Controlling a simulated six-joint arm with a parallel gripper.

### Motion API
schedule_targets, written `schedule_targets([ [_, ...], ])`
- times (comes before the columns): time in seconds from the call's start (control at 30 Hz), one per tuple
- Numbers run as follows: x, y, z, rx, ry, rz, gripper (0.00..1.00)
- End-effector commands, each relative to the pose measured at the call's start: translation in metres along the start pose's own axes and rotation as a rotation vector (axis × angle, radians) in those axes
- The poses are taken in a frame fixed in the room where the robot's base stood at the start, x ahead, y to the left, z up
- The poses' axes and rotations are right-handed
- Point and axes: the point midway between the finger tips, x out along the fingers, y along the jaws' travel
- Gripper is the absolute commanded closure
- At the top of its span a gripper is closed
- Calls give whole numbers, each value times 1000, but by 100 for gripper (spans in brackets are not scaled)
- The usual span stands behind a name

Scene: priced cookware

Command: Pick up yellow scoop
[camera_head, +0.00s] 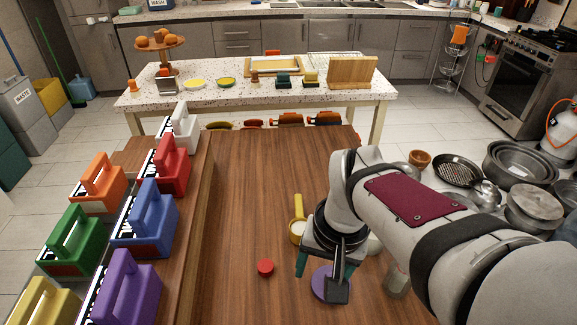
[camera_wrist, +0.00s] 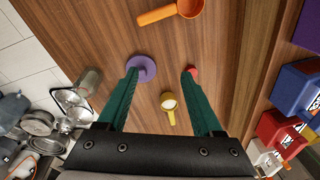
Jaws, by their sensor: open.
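The yellow scoop (camera_head: 298,229) lies on the brown wooden table, just left of and beyond my gripper (camera_head: 322,272) in the head view. Its handle points away from me, and its round bowl holds something pale. In the wrist view the yellow scoop (camera_wrist: 169,104) shows between the two teal fingers, nearer their bases in the picture, with its handle pointing down. My gripper (camera_wrist: 160,74) is open and empty, with its fingers wide apart and pointing down above the table. Nothing touches the fingers that I can see.
A purple disc (camera_wrist: 142,67) and a red disc (camera_wrist: 193,71) lie near the fingertips in the wrist view. An orange scoop (camera_wrist: 172,12) lies farther up there. Coloured caddies, including a blue one (camera_head: 146,215), line the left. Pans (camera_head: 458,170) and a glass jar (camera_head: 396,281) are right.

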Motion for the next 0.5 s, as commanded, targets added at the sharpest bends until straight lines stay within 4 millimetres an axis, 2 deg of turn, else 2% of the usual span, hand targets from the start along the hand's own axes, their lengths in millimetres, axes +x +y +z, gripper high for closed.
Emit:
schedule_targets([
  [0.03,12,-14,-48,-49,39,10,32],
  [0.1,33,-33,-115,-124,115,21,32],
  [0.2,68,-56,-188,-216,205,31,32],
  [0.3,96,-70,-230,-274,264,36,32],
  [0.4,112,-76,-248,-299,291,38,32],
  [0.5,134,-76,-255,-303,292,39,32],
])
